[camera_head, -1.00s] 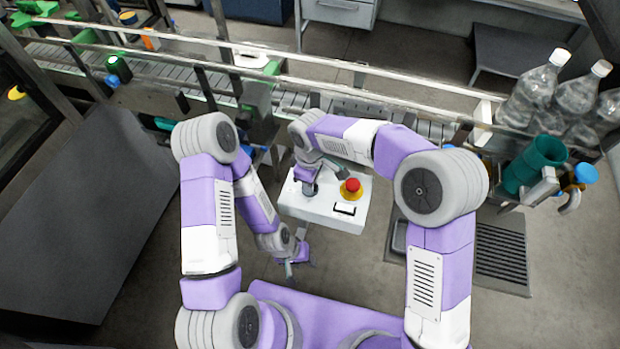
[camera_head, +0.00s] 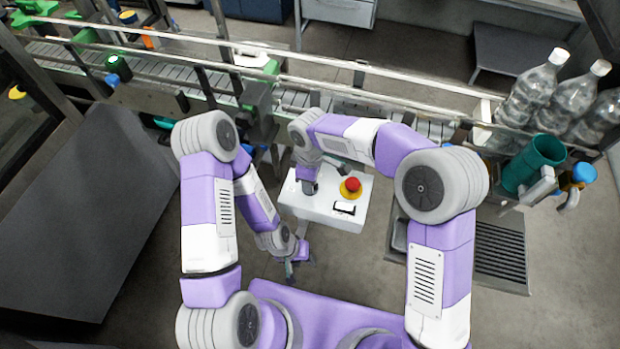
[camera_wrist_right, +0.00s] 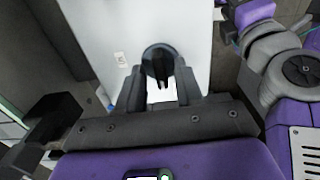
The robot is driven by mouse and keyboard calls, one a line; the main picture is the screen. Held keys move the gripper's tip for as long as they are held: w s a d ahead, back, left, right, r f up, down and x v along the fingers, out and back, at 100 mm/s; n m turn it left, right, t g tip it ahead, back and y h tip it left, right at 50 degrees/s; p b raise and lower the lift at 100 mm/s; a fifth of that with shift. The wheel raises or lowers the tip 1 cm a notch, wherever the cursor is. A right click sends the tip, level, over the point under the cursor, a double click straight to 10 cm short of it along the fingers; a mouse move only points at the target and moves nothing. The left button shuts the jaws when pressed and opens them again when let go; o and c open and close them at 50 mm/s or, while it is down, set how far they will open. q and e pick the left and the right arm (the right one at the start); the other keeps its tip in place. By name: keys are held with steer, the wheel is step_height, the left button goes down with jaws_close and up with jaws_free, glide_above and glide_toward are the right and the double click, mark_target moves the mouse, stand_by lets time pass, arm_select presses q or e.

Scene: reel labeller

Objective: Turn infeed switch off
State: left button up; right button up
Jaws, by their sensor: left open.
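A white control box (camera_head: 322,212) stands in front of the conveyor. A round dark rotary switch (camera_wrist_right: 160,62) with a raised handle is on its white face in the right wrist view; in the head view my right wrist mostly hides it. My right gripper (camera_wrist_right: 161,80) is at the switch, its fingers apart on either side of the handle; I cannot tell whether they touch it. My left gripper (camera_head: 290,270) is open and empty, below and left of the box.
A red mushroom button (camera_head: 350,186) on a yellow base and a black-and-white rocker (camera_head: 345,208) sit to the right on the box. The conveyor (camera_head: 290,98) runs behind. Clear bottles (camera_head: 530,92) and a green cup (camera_head: 534,163) are at the right.

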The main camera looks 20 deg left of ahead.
step_height(320, 180, up, 8)
steer(key=shift+f, duration=0.2)
stand_by(0.5)
stand_by(0.4)
